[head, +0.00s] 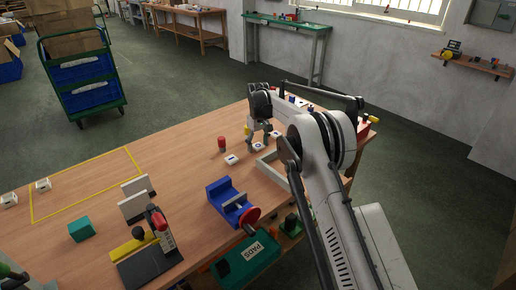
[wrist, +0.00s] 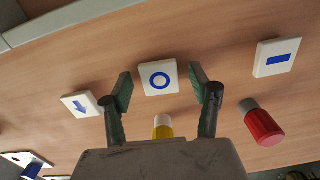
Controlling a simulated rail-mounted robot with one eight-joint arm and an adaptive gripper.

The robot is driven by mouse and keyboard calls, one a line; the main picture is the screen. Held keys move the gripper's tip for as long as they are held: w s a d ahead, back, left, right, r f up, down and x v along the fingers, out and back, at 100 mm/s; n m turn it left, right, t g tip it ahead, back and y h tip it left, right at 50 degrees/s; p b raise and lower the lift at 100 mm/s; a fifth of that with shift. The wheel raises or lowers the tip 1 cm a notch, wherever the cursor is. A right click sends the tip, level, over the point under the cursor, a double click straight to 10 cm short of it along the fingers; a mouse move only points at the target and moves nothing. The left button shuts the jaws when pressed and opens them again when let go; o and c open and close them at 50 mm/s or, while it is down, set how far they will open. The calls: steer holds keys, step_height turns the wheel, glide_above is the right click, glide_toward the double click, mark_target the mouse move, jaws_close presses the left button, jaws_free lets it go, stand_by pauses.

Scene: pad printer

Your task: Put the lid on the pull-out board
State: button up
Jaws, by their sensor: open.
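Several small white square pieces with blue marks lie on the wooden table; I cannot tell which is the lid. One with a blue ring (wrist: 158,79) lies between the fingertips of my gripper (wrist: 162,84), with a gap on each side. My gripper is open and points down at the table; it also shows in the head view (head: 258,143). A piece with a blue bar (wrist: 274,58) lies to the right in the wrist view, and one with a blue arrow (wrist: 80,104) to the left. I cannot clearly make out the pull-out board; a green PADS box (head: 248,262) sits low at the table's front edge.
A red-capped bottle (wrist: 263,124) and a yellow one (wrist: 162,128) stand near my gripper. A pale open frame (head: 266,168) lies just in front of it. A blue vise (head: 228,199) and a small press (head: 160,228) stand nearer. The yellow-taped area (head: 90,178) is mostly clear.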

mark_target(258, 145)
steer(key=c, duration=1.1)
steer(key=shift+c, duration=0.2)
steer(key=shift+r, duration=0.5)
step_height(258, 145, up, 4)
steer(key=shift+f, duration=0.25)
steer(key=s+a+r, duration=0.6)
steer(key=s+a, duration=0.1)
steer(key=s, duration=0.1)
steer(key=s+d+m, duration=0.2)
steer(key=s+d, duration=0.2)
steer(key=d, duration=0.5)
steer(key=s+d+f+m, duration=0.1)
steer(key=s+d, duration=0.3)
steer(key=d, duration=0.5)
steer(key=s+d+f+m+p, duration=0.1)
steer(key=s+d+m, duration=0.2)
steer(key=d, duration=0.6)
steer(key=shift+s+d+f, duration=0.1)
steer(key=shift+s+f, duration=0.05)
steer(key=shift+s, duration=0.3)
steer(key=shift+s+d+f, duration=0.1)
steer(key=shift+s, duration=0.3)
steer(key=s+d, duration=0.2)
steer(key=s+d+m, duration=0.1)
steer(key=s+d, duration=0.1)
steer(key=s+d+f+m, duration=0.1)
steer(key=s, duration=0.1)
steer(key=shift+s+d, duration=0.3)
steer(key=shift+d, duration=0.1)
